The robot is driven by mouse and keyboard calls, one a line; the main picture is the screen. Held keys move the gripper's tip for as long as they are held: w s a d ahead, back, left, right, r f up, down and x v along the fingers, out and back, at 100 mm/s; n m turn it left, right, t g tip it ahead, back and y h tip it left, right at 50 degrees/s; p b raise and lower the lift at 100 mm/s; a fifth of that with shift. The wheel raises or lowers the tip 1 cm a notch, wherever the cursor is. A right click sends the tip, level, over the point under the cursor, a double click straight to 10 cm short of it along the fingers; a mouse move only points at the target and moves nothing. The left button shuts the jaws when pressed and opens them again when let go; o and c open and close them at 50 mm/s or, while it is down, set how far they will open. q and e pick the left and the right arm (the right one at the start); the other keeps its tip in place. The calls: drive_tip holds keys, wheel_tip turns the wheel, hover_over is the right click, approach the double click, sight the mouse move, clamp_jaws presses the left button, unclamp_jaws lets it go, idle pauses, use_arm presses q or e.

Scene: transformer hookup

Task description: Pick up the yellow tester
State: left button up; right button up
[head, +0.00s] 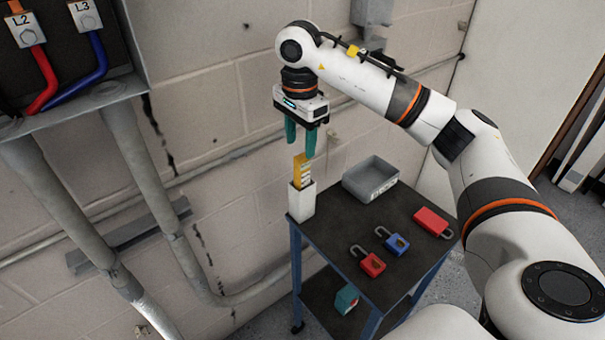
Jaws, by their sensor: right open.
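The yellow tester (300,168) stands upright in a white holder (302,199) at the left back corner of a small dark-topped cart. Its lower part is hidden inside the holder. My right gripper (300,146) points down just above the tester, with its green fingers open and empty. The fingertips look close to the tester's top; I cannot tell whether they touch it. My left gripper is not in view.
A teal item (346,299) lies on the lower shelf. Grey conduits (150,190) run along the block wall at left.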

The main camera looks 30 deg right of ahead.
sight(302, 158)
wheel_tip(302, 158, down, 4)
drive_tip(key=shift+r+p, duration=0.1)
drive_tip(key=shift+p, duration=0.3)
drive_tip(key=shift+d+f, duration=0.2)
drive_tip(key=shift+f, duration=0.4)
drive_tip(key=f+p, duration=0.2)
drive_tip(key=f, duration=0.1)
drive_tip(key=shift+w+d+f, duration=0.1)
drive_tip(key=shift+w+f, duration=0.1)
drive_tip(key=shift+f, duration=0.6)
drive_tip(key=c, duration=1.1)
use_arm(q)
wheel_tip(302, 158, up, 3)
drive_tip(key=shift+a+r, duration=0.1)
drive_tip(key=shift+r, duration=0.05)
use_arm(e)
drive_tip(key=shift+o, duration=0.2)
drive_tip(key=shift+r, duration=0.1)
